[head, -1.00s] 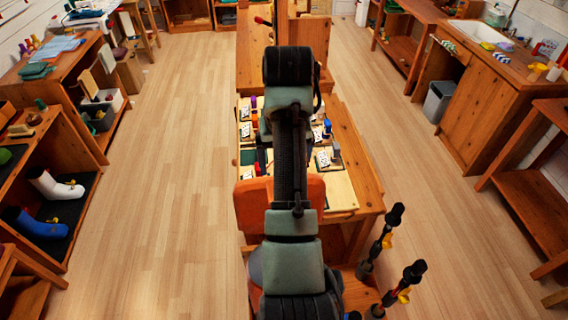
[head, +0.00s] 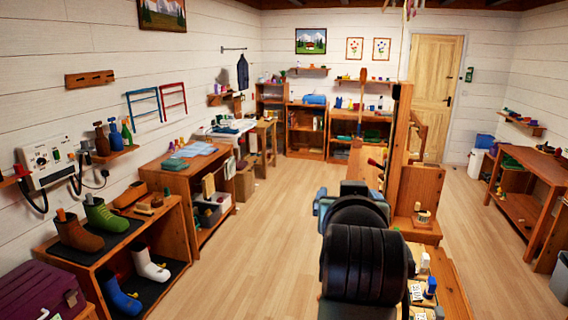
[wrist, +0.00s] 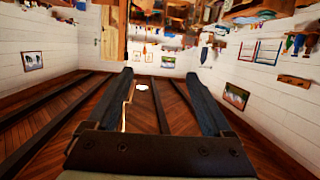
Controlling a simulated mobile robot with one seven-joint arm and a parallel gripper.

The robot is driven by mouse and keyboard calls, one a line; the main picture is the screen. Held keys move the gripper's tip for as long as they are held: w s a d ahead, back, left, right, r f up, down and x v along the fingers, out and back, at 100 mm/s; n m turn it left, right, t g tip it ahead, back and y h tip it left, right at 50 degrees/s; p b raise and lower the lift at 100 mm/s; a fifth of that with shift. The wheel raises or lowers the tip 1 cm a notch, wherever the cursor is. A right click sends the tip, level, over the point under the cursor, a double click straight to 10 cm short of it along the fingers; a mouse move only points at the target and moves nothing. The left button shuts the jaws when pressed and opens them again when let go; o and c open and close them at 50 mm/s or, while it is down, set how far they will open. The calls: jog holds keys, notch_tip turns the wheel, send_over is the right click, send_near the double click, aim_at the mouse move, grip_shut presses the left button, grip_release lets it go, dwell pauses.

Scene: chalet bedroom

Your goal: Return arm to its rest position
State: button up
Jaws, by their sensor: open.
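My arm stands in the lower middle of the head view, folded up close to the camera, and its dark links hide part of the table behind. My gripper (wrist: 158,98) shows in the wrist view with its two dark fingers spread wide apart and nothing between them. The wrist view is upside down, with the wooden ceiling at the bottom and the room's furniture along the top. In the head view the gripper's fingers cannot be made out behind the arm.
A wooden table (head: 452,290) with small items stands right of my arm. A boot shelf (head: 128,245) and a side table (head: 190,175) line the left wall. Another bench (head: 535,165) stands at the right. The floor (head: 240,255) left of my arm is clear.

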jog(key=s+a+r+t+y, duration=0.1)
jog(key=s+a+r+t, duration=0.2)
jog(key=s+r, duration=0.4)
jog(key=s+a+r+n+t+y, duration=0.1)
jog(key=s+a+r+t, duration=0.3)
jog(key=s+r, duration=0.3)
jog(key=s+a+r+t+y+b, duration=0.1)
jog(key=s+a+r+t, duration=0.2)
jog(key=s+r+t, duration=0.2)
notch_tip(320, 180, up, 4)
jog(key=shift+s+a+f+n, duration=0.2)
jog(key=shift+s+n, duration=0.2)
jog(key=shift+s, duration=0.6)
jog(key=shift+f, duration=0.1)
